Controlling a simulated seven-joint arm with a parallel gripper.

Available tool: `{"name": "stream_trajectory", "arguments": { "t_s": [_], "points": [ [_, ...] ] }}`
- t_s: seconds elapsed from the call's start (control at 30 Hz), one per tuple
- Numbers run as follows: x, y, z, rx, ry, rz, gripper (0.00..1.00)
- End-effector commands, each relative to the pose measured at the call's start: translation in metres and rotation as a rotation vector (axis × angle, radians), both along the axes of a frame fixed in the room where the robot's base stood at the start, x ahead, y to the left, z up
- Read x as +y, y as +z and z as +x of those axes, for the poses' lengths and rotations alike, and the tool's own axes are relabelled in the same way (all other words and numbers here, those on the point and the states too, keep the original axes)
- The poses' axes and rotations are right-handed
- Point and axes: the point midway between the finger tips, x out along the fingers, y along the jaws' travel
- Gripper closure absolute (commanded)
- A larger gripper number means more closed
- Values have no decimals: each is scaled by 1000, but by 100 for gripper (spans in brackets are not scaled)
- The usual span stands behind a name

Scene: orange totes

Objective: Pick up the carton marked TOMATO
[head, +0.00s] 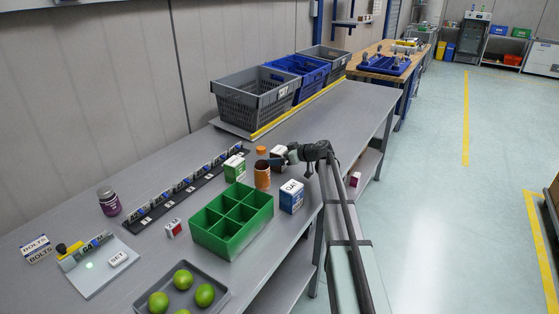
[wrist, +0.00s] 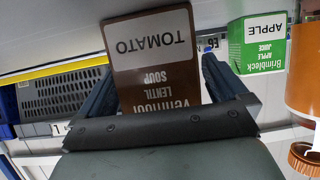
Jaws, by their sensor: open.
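The TOMATO carton (wrist: 155,62) is brown with a white label and reads "Lentil Soup"; it appears upside down in the wrist view. My gripper (wrist: 157,85) is open, with one finger on each side of the carton. Whether the fingers touch it I cannot tell. In the head view my gripper (head: 288,158) is at the dark carton (head: 278,152), which it partly hides. The carton stands on the grey bench.
A green APPLE juice carton (wrist: 258,45) and an orange-brown jar (wrist: 303,75) stand close by. In the head view a blue and white carton (head: 291,197) and a green divided crate (head: 232,221) are nearer. Grey and blue totes (head: 256,101) line the back.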

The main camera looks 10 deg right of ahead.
Motion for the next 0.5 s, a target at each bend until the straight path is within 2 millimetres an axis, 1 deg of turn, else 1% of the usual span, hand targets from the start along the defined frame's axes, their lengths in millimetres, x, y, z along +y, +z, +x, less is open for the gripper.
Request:
{"name": "stream_trajectory", "arguments": {
  "t_s": [0.1,0.5],
  "points": [
    [0,0,0,0,0,0,0],
    [-1,0,-1,0,0,0,38]
  ]
}}
